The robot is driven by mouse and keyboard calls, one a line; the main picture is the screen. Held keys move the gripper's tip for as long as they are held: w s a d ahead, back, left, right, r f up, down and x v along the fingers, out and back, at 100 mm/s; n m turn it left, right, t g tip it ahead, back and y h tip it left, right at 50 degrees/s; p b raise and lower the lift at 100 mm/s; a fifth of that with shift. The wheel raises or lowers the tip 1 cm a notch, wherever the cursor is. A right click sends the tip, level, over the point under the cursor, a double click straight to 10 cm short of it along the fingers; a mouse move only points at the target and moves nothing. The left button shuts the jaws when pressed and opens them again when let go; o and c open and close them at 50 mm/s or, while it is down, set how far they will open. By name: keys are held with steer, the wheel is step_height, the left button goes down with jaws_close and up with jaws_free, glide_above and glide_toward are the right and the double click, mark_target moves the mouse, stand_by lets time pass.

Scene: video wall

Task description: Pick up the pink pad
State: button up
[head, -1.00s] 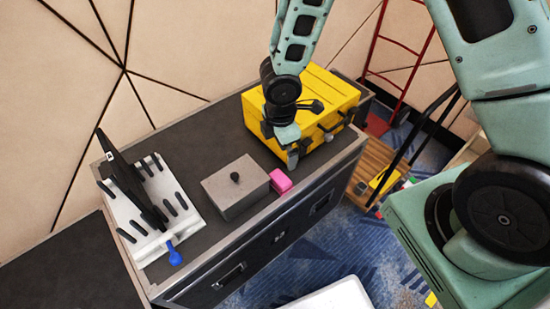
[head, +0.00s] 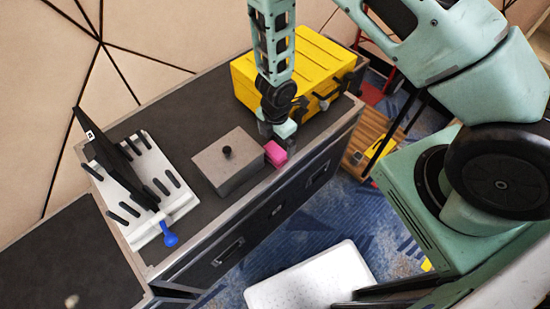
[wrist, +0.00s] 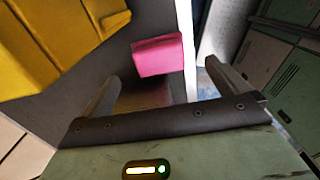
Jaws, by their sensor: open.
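The pink pad (head: 275,153) is a small block near the front edge of the dark cabinet top, just right of a grey lidded box. My gripper (head: 278,142) points down right at the pad in the head view. In the wrist view my gripper (wrist: 160,90) is open, with one finger on each side. I cannot tell whether a finger touches the pad.
A yellow case (head: 300,70) stands close behind the gripper. The grey box (head: 225,165) with a black knob stands left of the pad. A white slotted rack (head: 135,200) with a black panel and a blue-handled tool (head: 168,236) are farther left. The cabinet's front edge is near.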

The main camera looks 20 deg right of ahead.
mark_target(275, 150)
steer(key=shift+a+f+b, duration=0.15)
steer(key=shift+f+b, duration=0.35)
steer(key=shift+f, duration=2.65)
steer(key=c, duration=1.1)
steer(key=shift+r, duration=0.2)
step_height(275, 150, up, 18)
steer(key=p, duration=1)
steer(key=shift+f+p, duration=0.15)
steer(key=shift+p, duration=0.2)
steer(key=shift+o, duration=0.9)
steer(key=shift+f, duration=0.1)
